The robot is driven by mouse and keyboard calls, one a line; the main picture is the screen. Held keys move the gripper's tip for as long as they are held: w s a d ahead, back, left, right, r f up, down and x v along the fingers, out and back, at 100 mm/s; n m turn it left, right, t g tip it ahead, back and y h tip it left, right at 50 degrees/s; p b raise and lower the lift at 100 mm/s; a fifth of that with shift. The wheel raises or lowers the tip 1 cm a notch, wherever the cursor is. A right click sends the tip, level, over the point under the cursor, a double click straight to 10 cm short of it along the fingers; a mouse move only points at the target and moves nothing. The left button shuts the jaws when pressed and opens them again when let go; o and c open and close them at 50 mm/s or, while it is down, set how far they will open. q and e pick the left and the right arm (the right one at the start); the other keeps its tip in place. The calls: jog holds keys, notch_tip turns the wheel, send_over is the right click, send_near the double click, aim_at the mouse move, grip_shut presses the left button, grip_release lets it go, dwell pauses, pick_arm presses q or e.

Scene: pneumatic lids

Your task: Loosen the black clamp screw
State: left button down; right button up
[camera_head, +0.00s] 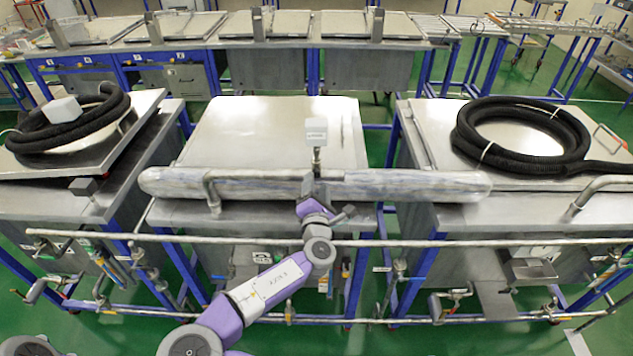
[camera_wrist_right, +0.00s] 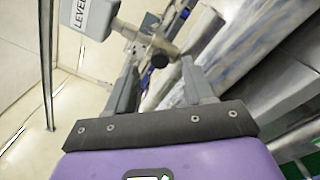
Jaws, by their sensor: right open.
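The black clamp screw (camera_wrist_right: 162,52) shows in the right wrist view as a dark knob on a grey fitting, beside a white box marked LEVEL (camera_wrist_right: 92,14). The box also shows in the head view (camera_head: 316,130), on a thin post above the middle tank. My right gripper (camera_wrist_right: 160,66) is open, with the knob near the gap between its fingertips. I cannot tell whether they touch it. In the head view the right gripper (camera_head: 317,183) is at the middle tank's front edge, below the box, and hides the screw. My left gripper is not in view.
A long plastic-wrapped roll (camera_head: 420,185) lies along the tank front, close to my right gripper. A metal pipe rail (camera_head: 480,242) runs lower in front. Black hose coils lie on the left tank (camera_head: 75,125) and right tank (camera_head: 522,128). The middle lid (camera_head: 250,130) is mostly clear.

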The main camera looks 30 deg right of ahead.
jog(key=v, duration=0.5)
dwell(0.3)
